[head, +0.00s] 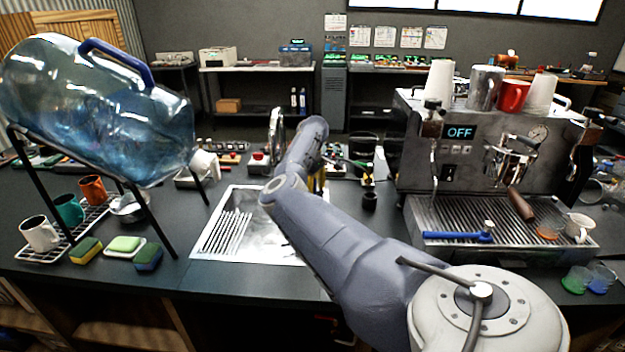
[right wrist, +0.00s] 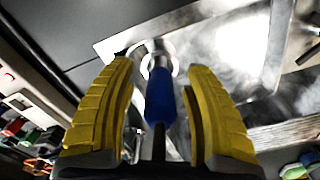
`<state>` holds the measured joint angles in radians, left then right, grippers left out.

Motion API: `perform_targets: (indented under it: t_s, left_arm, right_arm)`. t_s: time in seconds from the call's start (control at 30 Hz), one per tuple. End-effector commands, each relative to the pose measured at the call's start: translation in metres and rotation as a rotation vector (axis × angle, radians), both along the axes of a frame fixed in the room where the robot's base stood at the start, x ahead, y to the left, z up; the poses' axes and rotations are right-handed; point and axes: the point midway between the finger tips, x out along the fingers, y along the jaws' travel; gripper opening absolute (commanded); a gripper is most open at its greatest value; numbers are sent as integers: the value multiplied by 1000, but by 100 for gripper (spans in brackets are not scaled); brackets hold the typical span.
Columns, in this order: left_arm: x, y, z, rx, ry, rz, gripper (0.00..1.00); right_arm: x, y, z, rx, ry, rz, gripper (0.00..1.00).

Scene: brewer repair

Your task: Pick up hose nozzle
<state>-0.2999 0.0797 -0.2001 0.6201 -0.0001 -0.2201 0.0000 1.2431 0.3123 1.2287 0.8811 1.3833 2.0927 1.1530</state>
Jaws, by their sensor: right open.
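The hose nozzle (right wrist: 160,95) appears in the right wrist view as a blue sleeve with a round metal end. My right gripper (right wrist: 159,72) has yellow fingers spread open, one on each side of the blue sleeve. Gaps show between sleeve and fingers, so it is not gripped. In the head view my right arm reaches out beside the sink (head: 228,196) and hides the nozzle. Only a bit of yellow finger of the right gripper (head: 318,183) shows behind the wrist. My left gripper is not in view.
A metal faucet (head: 276,135) rises behind the sink. A large water bottle (head: 95,110) lies tilted on a black stand at left. The espresso machine (head: 490,150) stands at right, with a blue-handled tool (head: 455,236) on its drip tray. Mugs and sponges sit at left.

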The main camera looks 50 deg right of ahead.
Motion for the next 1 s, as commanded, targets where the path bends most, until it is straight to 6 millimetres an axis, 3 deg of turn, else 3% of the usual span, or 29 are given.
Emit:
perform_targets:
  t_s: [0.07,0.5,1.0]
  left_arm:
    - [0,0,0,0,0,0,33]
    - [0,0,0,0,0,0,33]
    - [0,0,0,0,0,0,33]
  right_arm:
    - [0,0,0,0,0,0,49]
    - [0,0,0,0,0,0,0]
    - [0,0,4,-1,-1,0,0]
